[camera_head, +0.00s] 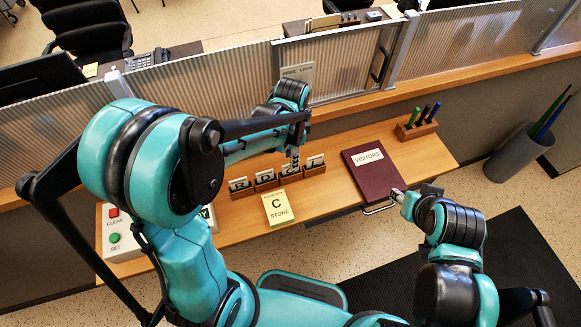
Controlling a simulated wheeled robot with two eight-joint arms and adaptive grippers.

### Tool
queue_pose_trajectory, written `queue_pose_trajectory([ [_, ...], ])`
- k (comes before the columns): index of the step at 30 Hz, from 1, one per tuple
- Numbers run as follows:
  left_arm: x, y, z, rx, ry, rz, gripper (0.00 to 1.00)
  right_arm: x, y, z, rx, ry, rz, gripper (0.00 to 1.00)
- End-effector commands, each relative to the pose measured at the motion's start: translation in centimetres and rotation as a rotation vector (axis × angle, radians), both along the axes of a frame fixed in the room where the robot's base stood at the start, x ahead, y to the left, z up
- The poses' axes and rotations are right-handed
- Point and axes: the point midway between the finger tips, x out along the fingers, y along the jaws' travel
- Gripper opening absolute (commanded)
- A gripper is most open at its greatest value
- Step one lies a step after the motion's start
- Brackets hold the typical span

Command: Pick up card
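A row of letter cards stands in small wooden holders on the shelf: one at the left (239,184), one beside it (264,176), one marked C (289,170) and one at the right end (315,161). My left gripper (294,160) points down right at the C card, its tip overlapping the card's top edge; I cannot tell whether it touches or grips it.
The dark red visitors book (377,177) lies on the wooden shelf (338,196). A pen holder (416,129) stands at the back right. A button box (124,250) is at the left. A ribbed glass partition (222,88) runs behind; a grey bin (508,156) stands at the right.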

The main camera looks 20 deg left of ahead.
Motion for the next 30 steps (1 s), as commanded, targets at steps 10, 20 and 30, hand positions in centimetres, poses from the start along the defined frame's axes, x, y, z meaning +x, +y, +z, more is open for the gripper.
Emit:
queue_pose_trajectory([
  [10,-0.3,0.2,-4.8,0.0,-0.001,0.002,0.29,0.0,0.0,-1.4,0.0,0.0,0.0,0.4],
  [20,-0.3,0.2,-4.9,0.0,-0.001,0.002,0.14,0.0,0.0,-1.3,0.0,0.0,0.0,0.4],
  [30,-0.3,0.2,-4.9,0.0,-0.001,0.002,0.0,0.0,0.0,-1.3,0.0,0.0,0.0,0.4],
])
